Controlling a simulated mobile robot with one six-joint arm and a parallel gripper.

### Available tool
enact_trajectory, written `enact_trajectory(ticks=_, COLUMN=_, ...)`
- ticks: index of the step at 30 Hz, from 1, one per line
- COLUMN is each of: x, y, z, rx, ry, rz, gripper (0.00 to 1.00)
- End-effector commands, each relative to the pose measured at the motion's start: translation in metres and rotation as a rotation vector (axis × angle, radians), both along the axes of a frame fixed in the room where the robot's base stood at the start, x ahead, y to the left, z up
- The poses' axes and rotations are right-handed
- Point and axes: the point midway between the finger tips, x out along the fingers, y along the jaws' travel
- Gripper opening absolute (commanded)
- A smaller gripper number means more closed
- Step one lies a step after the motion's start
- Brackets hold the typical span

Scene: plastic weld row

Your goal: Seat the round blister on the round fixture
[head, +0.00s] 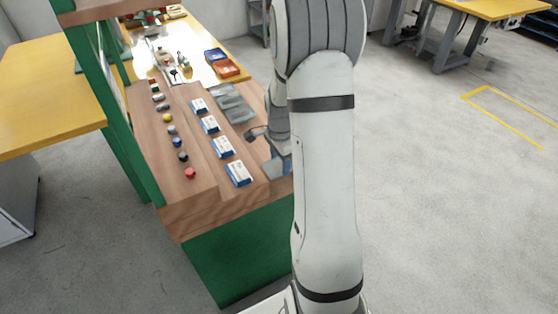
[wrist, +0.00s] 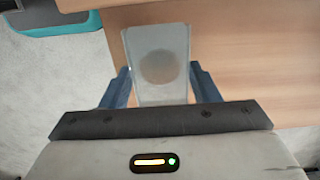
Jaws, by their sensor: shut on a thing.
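A pale, see-through blister (wrist: 145,93) with a round, darker tan patch in its middle lies between the two blue-grey fingers of my gripper (wrist: 160,74). The fingers are shut on its sides, and it extends over the edge of the wooden bench top in the wrist view. In the head view my gripper (head: 277,166) is at the right edge of the bench, partly hidden by my arm. The blister cannot be made out clearly there. I cannot pick out a round fixture in either view.
The wooden bench top (head: 200,178) carries a row of coloured buttons (head: 178,142), several blue-and-white boxes (head: 239,172) and grey clear pieces (head: 232,105). Blue and orange bins (head: 226,68) stand farther back. A green post (head: 112,90) rises at left. The floor at right is open.

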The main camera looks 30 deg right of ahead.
Motion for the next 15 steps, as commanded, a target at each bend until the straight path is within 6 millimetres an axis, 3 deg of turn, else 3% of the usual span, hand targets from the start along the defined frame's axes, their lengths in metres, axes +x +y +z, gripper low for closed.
enact_trajectory(ticks=15, x=0.0, y=0.0, z=0.033, rx=0.0, ry=-0.001, rz=0.0, gripper=0.41)
